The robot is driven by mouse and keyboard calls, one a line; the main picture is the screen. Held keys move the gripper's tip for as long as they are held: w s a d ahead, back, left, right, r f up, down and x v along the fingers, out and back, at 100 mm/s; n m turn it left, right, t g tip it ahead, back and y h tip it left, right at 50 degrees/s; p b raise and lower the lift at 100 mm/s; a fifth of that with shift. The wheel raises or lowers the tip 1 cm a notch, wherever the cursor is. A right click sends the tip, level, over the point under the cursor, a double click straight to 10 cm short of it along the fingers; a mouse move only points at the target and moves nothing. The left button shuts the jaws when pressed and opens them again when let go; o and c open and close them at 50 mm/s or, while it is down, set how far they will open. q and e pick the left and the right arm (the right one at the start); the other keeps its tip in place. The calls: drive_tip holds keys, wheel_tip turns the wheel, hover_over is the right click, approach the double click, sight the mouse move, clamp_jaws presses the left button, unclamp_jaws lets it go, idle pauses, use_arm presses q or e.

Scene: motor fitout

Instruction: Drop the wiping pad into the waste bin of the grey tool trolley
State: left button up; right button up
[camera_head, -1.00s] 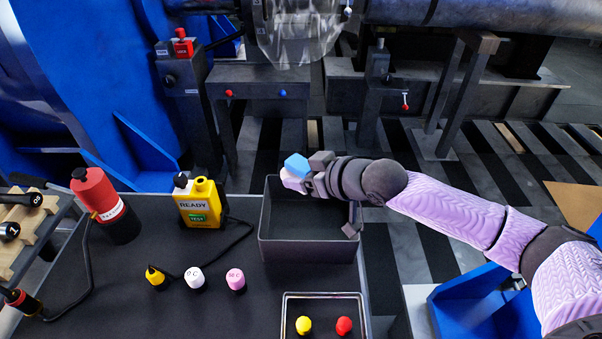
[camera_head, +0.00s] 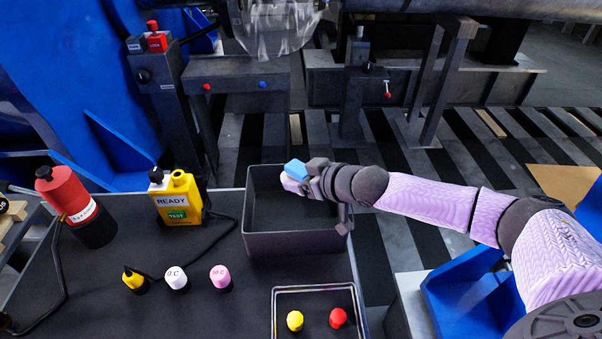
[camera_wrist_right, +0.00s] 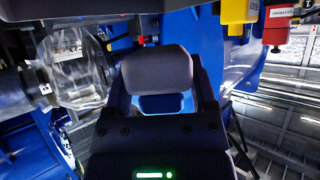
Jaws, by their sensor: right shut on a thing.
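The bin is a dark grey box on the trolley top (camera_head: 205,265). In the right wrist view a blue strip of the pad (camera_wrist_right: 160,104) shows between the fingers of my right gripper (camera_wrist_right: 158,88), partly hidden behind a grey block. My left gripper is not in view.
A yellow READY tester (camera_head: 177,205), a red bottle-like tool (camera_head: 68,192) and several capped pieces (camera_head: 176,277) stand left of the bin. A metal-rimmed tray (camera_head: 315,291) with a yellow and a red knob lies in front. A blue bracket (camera_head: 470,290) is at right.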

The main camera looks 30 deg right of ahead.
drive_tip(key=o, duration=0.9)
drive_tip(key=shift+r, duration=0.15)
drive_tip(key=shift+o, duration=1.3)
use_arm(q)
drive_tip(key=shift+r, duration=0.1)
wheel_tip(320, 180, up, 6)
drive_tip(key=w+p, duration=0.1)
drive_tip(key=p, duration=0.5)
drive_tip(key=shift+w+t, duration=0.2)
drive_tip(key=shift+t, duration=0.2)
use_arm(e)
drive_tip(key=v, duration=1)
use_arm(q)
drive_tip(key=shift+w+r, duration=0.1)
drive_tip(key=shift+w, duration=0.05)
